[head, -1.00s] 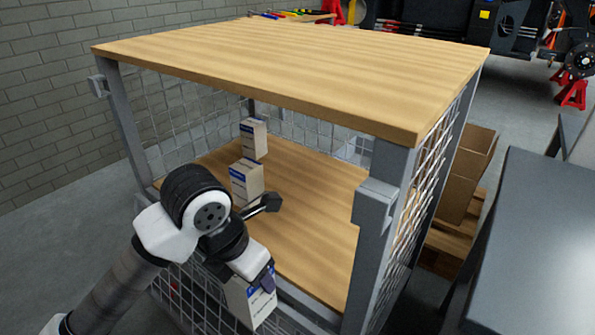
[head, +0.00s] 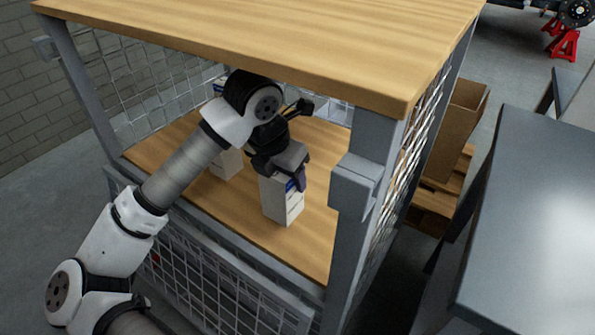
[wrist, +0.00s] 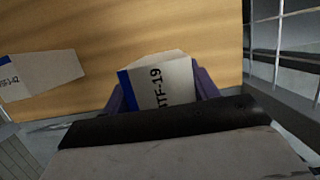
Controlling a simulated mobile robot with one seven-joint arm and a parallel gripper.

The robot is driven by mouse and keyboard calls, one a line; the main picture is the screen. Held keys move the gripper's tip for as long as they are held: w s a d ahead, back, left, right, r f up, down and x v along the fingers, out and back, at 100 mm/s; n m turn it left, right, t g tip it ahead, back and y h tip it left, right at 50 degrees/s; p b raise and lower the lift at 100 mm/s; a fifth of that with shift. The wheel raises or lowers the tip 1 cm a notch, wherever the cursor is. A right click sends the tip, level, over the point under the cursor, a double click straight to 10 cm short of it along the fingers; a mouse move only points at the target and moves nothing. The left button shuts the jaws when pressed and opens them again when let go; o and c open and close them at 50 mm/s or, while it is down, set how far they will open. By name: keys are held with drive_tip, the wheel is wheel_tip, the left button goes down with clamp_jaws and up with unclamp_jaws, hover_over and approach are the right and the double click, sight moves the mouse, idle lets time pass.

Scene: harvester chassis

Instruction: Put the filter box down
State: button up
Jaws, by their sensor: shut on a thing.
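The filter box (head: 282,204) is white with a blue mark. It is upright, low over or touching the lower wooden shelf of the wire cage cart; I cannot tell which. My gripper (head: 296,178) is shut on its upper part. In the wrist view the box (wrist: 160,82) shows lettering ending in "TF-19" between my purple fingers (wrist: 161,98). The lower wooden shelf (head: 245,218) also shows in the wrist view (wrist: 170,28). My gripper and wrist hide part of the box's top.
Another white box (head: 226,164) stands behind and left on the shelf, and a further one (head: 218,86) is mostly hidden by my arm. The wooden top (head: 300,45) hangs over the shelf. A grey corner post (head: 352,220) stands right. Shelf space right of the held box is clear.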

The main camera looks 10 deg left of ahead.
drive_tip(key=w+d+f+b, duration=0.1)
drive_tip(key=w+d+f, duration=0.1)
drive_tip(key=w+f, duration=0.1)
drive_tip(key=shift+w+f, duration=0.25)
drive_tip(key=shift+w, duration=0.6)
drive_tip(key=shift+f+b, duration=0.25)
drive_tip(key=shift+b, duration=0.2)
drive_tip(key=o, duration=1.3)
drive_tip(key=shift+r, duration=0.15)
drive_tip(key=d+p+v, duration=0.1)
drive_tip(key=p+v, duration=0.1)
drive_tip(key=v, duration=0.4)
drive_tip(key=s+a, duration=0.5)
drive_tip(key=s, duration=0.6)
drive_tip(key=shift+a+f, duration=0.3)
drive_tip(key=shift+f, duration=0.05)
